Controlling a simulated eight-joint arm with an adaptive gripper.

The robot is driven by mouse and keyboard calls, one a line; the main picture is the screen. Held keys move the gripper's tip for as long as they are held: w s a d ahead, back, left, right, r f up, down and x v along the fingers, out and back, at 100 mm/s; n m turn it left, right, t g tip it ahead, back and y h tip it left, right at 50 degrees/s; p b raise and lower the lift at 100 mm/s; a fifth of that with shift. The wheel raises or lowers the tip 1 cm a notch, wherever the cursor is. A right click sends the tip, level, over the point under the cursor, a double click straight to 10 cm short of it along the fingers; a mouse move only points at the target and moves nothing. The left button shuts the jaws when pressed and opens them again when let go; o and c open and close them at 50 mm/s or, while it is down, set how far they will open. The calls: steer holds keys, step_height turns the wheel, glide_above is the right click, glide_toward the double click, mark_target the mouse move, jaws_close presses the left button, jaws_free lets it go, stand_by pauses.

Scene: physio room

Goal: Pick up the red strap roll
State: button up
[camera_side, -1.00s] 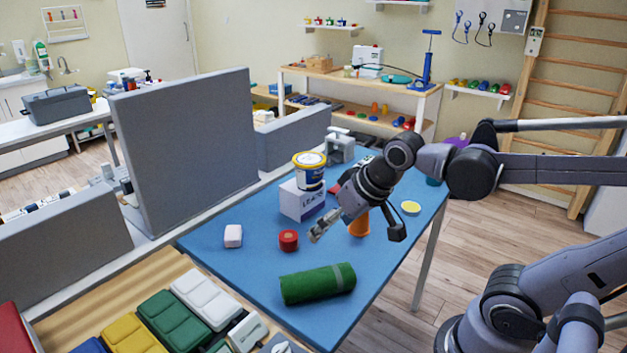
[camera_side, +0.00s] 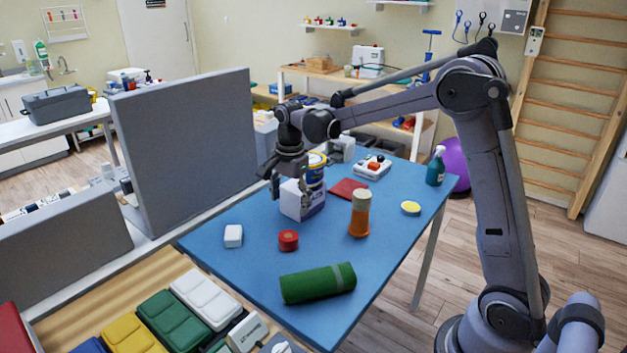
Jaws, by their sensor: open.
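The red strap roll (camera_side: 288,241) is a short red cylinder on the blue table (camera_side: 228,278), left of centre, with nothing touching it. My gripper (camera_side: 290,188) points down above the roll in the picture, with its fingers apart and empty. It overlaps the white box (camera_side: 298,207) in the picture, and I cannot tell the exact gap between them. The roll is fully visible below the fingers.
A grey partition (camera_side: 185,145) rises along the table's left.

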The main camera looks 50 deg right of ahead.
mark_target(288, 235)
steer(key=f, duration=0.1)
steer(key=w+f+m, duration=0.1)
steer(key=d+f+m, duration=0.1)
steer(key=shift+w+d+f+g, duration=0.1)
steer(key=shift+w+f+g, duration=0.05)
steer(key=shift+w+g, duration=0.25)
steer(key=shift+a+f, duration=0.15)
steer(key=shift+f, duration=2.4)
steer(key=shift+a+f, duration=0.1)
steer(key=shift+f, duration=2.45)
steer(key=c, duration=1.2)
